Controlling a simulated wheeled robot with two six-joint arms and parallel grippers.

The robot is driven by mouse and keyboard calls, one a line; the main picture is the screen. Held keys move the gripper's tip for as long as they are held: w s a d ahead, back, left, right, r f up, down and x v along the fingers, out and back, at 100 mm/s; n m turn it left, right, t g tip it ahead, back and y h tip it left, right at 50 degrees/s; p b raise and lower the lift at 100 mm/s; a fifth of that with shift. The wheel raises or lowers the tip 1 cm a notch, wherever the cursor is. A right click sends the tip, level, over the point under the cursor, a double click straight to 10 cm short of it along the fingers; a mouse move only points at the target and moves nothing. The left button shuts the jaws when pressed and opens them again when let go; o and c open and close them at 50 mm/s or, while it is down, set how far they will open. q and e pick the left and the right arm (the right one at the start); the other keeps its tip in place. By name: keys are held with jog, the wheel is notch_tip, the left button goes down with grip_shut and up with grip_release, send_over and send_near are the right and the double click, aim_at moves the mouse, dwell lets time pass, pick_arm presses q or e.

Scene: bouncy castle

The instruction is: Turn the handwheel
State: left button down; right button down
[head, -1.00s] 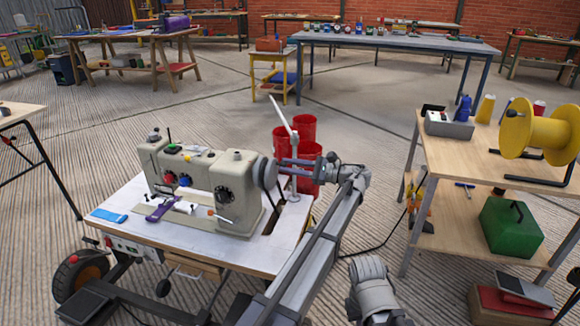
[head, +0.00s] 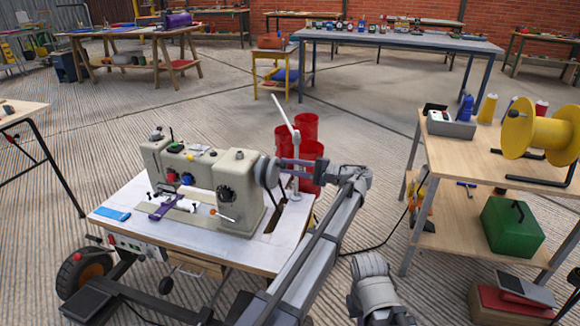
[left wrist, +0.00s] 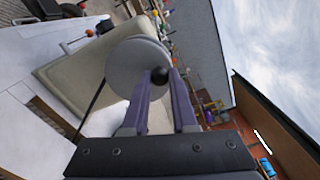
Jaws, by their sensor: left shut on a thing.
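The handwheel (head: 266,171) is a grey disc on the right end of a beige sewing machine (head: 205,180). In the left wrist view, the handwheel (left wrist: 128,62) shows as a pale round disc with a black knob (left wrist: 160,75) near its rim. My left gripper (head: 283,170) reaches it from the right. Its two purple-grey fingers (left wrist: 165,80) are closed on the black knob, one on each side. The knob is hidden in the head view. My right gripper is not in view.
The machine stands on a white-topped wheeled table (head: 130,228). Red buckets (head: 307,128) and a white lever (head: 284,114) stand behind my left gripper. A wooden bench (head: 480,160) with a yellow spool (head: 548,135) is at the right. Open floor lies behind.

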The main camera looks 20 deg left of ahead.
pick_arm(q)
jog(key=shift+s, duration=0.1)
dwell(0.3)
jog(key=c, duration=0.7)
grip_release()
jog(key=shift+d, duration=0.1)
